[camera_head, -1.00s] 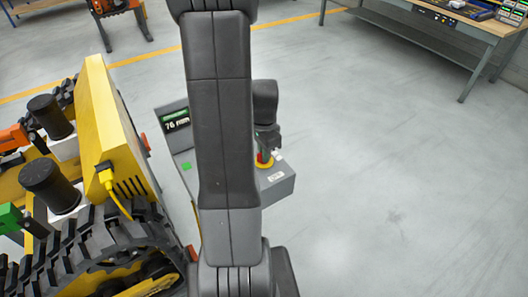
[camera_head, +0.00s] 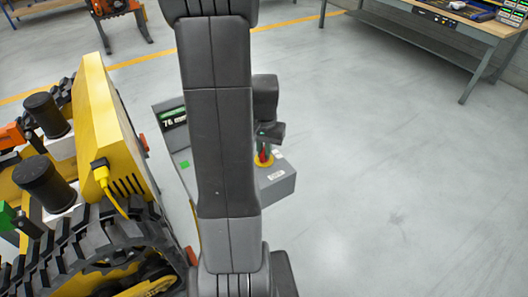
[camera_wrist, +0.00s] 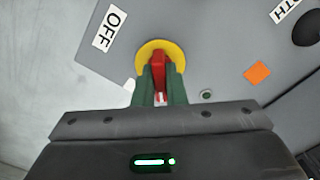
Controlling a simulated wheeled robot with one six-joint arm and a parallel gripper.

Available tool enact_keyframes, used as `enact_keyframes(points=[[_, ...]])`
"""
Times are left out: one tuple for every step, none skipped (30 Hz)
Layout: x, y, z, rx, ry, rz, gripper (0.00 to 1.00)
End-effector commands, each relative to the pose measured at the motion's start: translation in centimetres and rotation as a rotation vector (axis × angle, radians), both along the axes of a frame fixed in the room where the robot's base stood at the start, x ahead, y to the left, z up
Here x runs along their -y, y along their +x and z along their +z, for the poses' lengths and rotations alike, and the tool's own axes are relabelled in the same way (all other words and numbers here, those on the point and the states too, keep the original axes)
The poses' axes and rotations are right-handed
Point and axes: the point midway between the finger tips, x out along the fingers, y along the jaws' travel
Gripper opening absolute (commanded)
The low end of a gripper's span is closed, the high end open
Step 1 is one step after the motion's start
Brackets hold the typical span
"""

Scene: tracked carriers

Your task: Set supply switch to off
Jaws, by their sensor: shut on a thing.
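The supply switch has a red handle (camera_wrist: 160,70) on a round yellow plate (camera_wrist: 176,49), set in a grey control box. In the wrist view my gripper (camera_wrist: 160,85) has its two green fingers closed on either side of the red handle. The fingers hide part of the handle. A white OFF label (camera_wrist: 110,29) sits to the upper left of the switch, and the handle does not point at it. In the head view the yellow plate (camera_head: 264,162) shows below my gripper (camera_head: 264,143), near the right side of the box (camera_head: 277,182).
The box has a display (camera_head: 174,118) on its left. A partly cut label (camera_wrist: 285,10), a black round part (camera_wrist: 308,28) and an orange square (camera_wrist: 257,75) lie right of the switch. A yellow tracked carrier (camera_head: 108,120) stands left.

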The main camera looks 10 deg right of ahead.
Motion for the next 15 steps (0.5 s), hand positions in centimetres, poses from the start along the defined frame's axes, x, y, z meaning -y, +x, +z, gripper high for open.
enact_keyframes(points=[[0.01, 0.04, -0.08, 0.002, -0.001, 0.044, 0.00], [0.01, 0.04, -0.07, 0.002, -0.001, 0.072, 0.00], [0.02, 0.05, -0.06, 0.002, -0.001, 0.111, 0.00], [0.01, 0.05, -0.06, 0.002, 0.000, 0.139, 0.00], [0.01, 0.05, -0.05, 0.002, -0.001, 0.167, 0.00], [0.01, 0.05, -0.05, 0.002, -0.001, 0.206, 0.00], [0.02, 0.05, -0.05, 0.002, -0.001, 0.234, 0.00], [0.01, 0.04, -0.05, 0.002, -0.001, 0.262, 0.00], [0.01, 0.04, -0.05, 0.002, -0.001, 0.301, 0.00], [0.01, 0.04, -0.05, 0.001, 0.000, 0.329, 0.00], [0.01, 0.04, -0.04, 0.001, 0.000, 0.357, 0.00], [0.01, 0.04, -0.04, 0.001, 0.000, 0.395, 0.00], [0.02, 0.05, -0.04, 0.001, 0.000, 0.422, 0.00], [0.02, 0.05, -0.04, 0.001, 0.000, 0.449, 0.00], [0.01, 0.06, -0.03, 0.002, -0.001, 0.485, 0.00]])
